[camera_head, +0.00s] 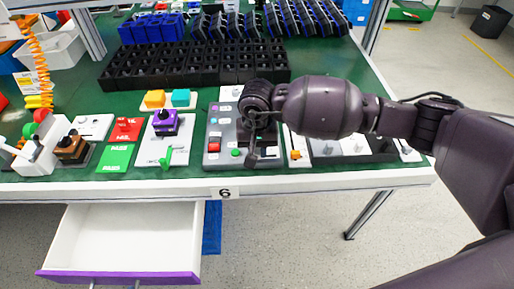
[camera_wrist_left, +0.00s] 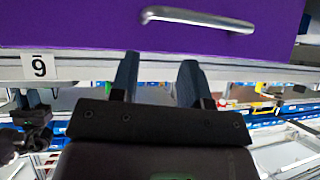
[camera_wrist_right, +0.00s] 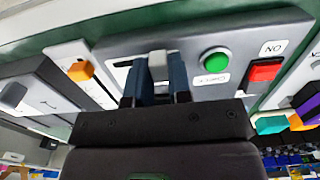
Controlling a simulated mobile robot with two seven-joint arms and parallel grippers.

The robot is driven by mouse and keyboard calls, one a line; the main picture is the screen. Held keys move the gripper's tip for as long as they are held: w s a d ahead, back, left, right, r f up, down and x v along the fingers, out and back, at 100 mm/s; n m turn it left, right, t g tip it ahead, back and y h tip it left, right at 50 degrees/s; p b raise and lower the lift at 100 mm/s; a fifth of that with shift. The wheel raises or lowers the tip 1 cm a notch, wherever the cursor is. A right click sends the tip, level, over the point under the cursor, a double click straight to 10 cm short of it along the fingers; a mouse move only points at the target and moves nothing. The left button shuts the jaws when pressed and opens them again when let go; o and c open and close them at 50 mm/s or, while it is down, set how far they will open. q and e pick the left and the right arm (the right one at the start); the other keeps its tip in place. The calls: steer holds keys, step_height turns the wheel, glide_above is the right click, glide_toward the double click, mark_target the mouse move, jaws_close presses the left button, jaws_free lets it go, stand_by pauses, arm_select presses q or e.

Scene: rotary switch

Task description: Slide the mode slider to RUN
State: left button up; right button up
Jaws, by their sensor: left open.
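The right gripper (camera_head: 252,152) points down over the panel in the head view. My left gripper (camera_wrist_left: 157,72) is open and empty near the purple drawer front (camera_wrist_left: 100,25). I cannot read a RUN label.
A green button (camera_wrist_right: 215,60) and a red switch (camera_wrist_right: 265,72) sit on the same panel. An orange knob (camera_wrist_right: 80,70) is on a neighbouring plate. The open drawer (camera_head: 125,235) juts out below the table. Black trays (camera_head: 170,68) fill the back.

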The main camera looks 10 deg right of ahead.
mark_target(274, 156)
jaws_close()
steer(key=shift+d, duration=0.15)
steer(key=d, duration=0.3)
steer(key=shift+s+d, duration=0.4)
steer(key=shift+d, duration=0.1)
steer(key=o, duration=0.7)
jaws_free()
steer(key=shift+d, duration=0.15)
